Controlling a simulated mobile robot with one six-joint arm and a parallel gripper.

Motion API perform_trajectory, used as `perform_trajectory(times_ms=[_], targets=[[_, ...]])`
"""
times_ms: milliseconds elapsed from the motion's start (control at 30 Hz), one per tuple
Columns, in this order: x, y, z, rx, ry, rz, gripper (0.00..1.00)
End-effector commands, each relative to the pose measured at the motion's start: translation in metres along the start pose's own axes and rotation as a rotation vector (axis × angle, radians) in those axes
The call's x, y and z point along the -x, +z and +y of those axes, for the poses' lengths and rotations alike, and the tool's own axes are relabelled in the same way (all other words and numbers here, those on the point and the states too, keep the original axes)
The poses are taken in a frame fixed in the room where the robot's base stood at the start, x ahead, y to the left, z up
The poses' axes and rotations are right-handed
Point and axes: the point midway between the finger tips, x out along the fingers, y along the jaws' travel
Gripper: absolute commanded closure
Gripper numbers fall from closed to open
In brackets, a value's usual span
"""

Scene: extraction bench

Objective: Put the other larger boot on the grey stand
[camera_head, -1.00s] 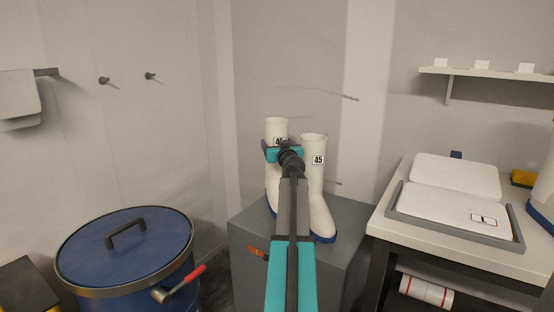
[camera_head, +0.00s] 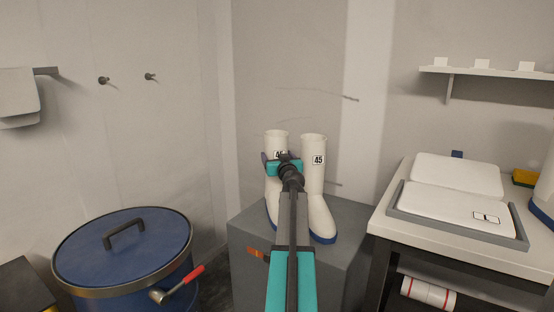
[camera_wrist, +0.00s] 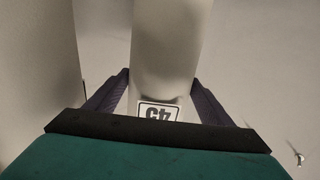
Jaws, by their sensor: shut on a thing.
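Two white boots with blue soles and "45" labels are at the grey stand (camera_head: 345,232). The right boot (camera_head: 314,185) stands upright on the stand top. The left boot (camera_head: 275,138) is upright beside it, partly hidden behind my arm. My gripper (camera_head: 277,163) is shut on the left boot's shaft, at its label. In the wrist view, the fingers flank the white shaft (camera_wrist: 170,50), with the label just above the gripper's dark edge. The left boot's sole is mostly hidden, so I cannot tell whether it touches the stand.
A blue lidded drum (camera_head: 122,252) with a red-handled tool (camera_head: 180,285) stands at left. At right, a bench holds a grey tray (camera_head: 455,226) with white pads. Another blue-soled white boot shows partly at the right edge (camera_head: 545,195).

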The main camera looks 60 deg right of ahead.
Motion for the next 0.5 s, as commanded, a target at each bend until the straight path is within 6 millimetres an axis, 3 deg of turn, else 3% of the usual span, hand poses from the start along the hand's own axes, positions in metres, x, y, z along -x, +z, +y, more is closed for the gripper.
perform_trajectory(times_ms=[367, 400, 500], targets=[[0.0, 0.0003, 0.0002, 0.0, 0.001, 0.003, 0.88], [-0.0001, 0.0014, 0.0, 0.001, 0.0, 0.0, 0.2], [-0.0001, 0.0012, 0.0, 0.001, 0.0, 0.0, 0.06]])
